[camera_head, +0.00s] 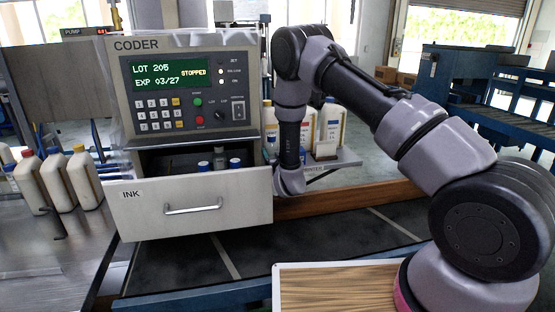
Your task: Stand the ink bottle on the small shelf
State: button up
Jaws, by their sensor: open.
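The coder's INK drawer (188,215) is pulled out. Inside it stand small bottles with blue caps (235,163) and one with a grey cap (219,153); only their tops show above the drawer front. A small grey shelf (345,159) to the right of the coder carries white bottles (330,125) with coloured labels, partly hidden by my arm. I cannot tell which bottle is the ink bottle. My arm reaches up from the lower right and bends down between drawer and shelf, its last visible link beside the drawer's right side. My gripper itself does not show.
The coder (190,85) reads STOPPED. Several white jugs (84,178) stand on the steel table (45,250) at left. A dark conveyor (275,250) runs below the drawer. A wood-topped board (335,290) lies in front. A blue roller conveyor (480,95) is at right.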

jog(key=s+d, duration=0.2)
jog(key=s, duration=0.5)
jog(key=w+d+r+m+g+h, duration=0.1)
jog(key=w+d+r+m, duration=0.15)
jog(key=r, duration=0.45)
jog(key=w+d+r+m+g+h, duration=0.1)
jog(key=d+r+m+h, duration=0.1)
jog(key=d+r, duration=0.3)
jog(key=s+d+r+m+g, duration=0.1)
jog(key=s+d+r, duration=0.15)
jog(key=r, duration=0.45)
jog(key=s+d+r+m+g, duration=0.1)
jog(key=s+d+r+g, duration=0.15)
jog(key=r, duration=0.35)
jog(key=s+d+r+g+y, duration=0.1)
jog(key=s+d+r, duration=0.25)
jog(key=s, duration=0.35)
jog(key=s+d+r+g+y, duration=0.1)
jog(key=s+d+r, duration=0.2)
jog(key=s+r, duration=0.25)
jog(key=s+d+g, duration=0.2)
jog(key=s+g, duration=0.1)
jog(key=s, duration=1.7)
jog(key=shift+d+r, duration=0.3)
jog(key=shift+r, duration=0.1)
jog(key=o, duration=0.3)
jog(key=shift+w, duration=0.1)
